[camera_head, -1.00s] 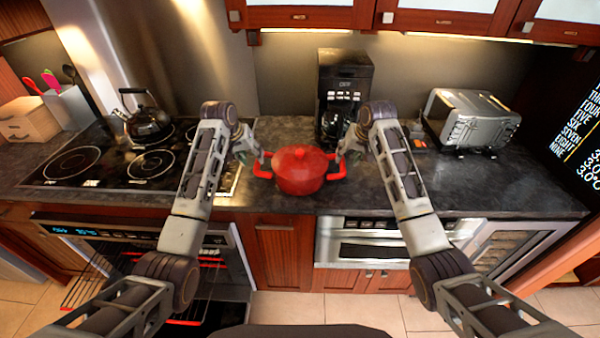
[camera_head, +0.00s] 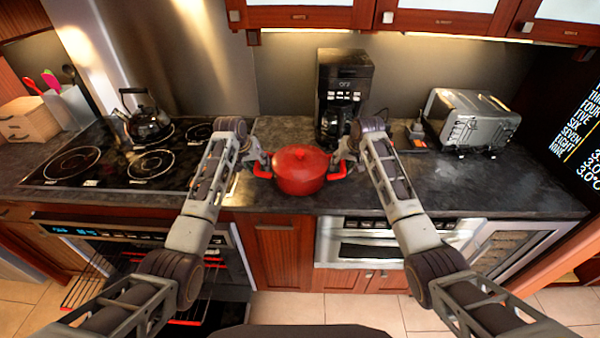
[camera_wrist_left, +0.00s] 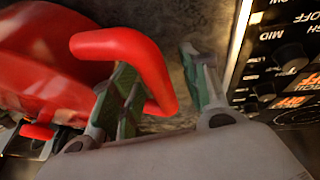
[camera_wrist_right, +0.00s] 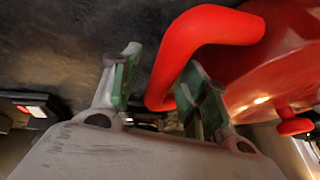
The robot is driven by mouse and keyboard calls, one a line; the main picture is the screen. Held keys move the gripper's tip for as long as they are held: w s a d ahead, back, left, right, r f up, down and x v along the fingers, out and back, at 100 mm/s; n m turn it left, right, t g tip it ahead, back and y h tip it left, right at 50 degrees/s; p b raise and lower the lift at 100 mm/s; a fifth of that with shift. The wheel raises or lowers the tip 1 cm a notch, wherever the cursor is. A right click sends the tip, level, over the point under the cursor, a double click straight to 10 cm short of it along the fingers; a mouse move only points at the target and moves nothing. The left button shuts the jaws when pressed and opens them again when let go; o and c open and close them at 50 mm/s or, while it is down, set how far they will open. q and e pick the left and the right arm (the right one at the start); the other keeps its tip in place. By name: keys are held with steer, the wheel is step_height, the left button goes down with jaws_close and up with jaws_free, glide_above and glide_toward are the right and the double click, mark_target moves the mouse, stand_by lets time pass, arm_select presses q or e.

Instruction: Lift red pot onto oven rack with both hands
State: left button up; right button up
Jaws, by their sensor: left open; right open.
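The red pot (camera_head: 300,172) sits upright with its lid on, at the front of the dark counter, right of the cooktop. My left gripper (camera_head: 262,162) is open at its left handle. In the left wrist view, the handle (camera_wrist_left: 150,65) lies between the open fingers, one inside the loop and one outside. My right gripper (camera_head: 338,162) is open at the right handle. The right wrist view shows that handle (camera_wrist_right: 172,65) between the fingers, one inside the loop. Contact is unclear. The oven rack (camera_head: 92,285) is at lower left, partly hidden by my left arm.
A black cooktop (camera_head: 115,160) with a kettle (camera_head: 147,118) is left of the pot. A coffee maker (camera_head: 342,85) stands behind it. The counter front right of the pot (camera_head: 500,190) is clear.

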arm_select(q)
jaws_close()
arm_select(e)
jaws_close()
arm_select(q)
steer(key=shift+w+r, duration=0.1)
steer(key=shift+r, duration=0.15)
arm_select(e)
steer(key=shift+w+r, duration=0.1)
steer(key=shift+r, duration=0.15)
arm_select(q)
steer(key=shift+w, duration=0.1)
arm_select(e)
steer(key=shift+w, duration=0.1)
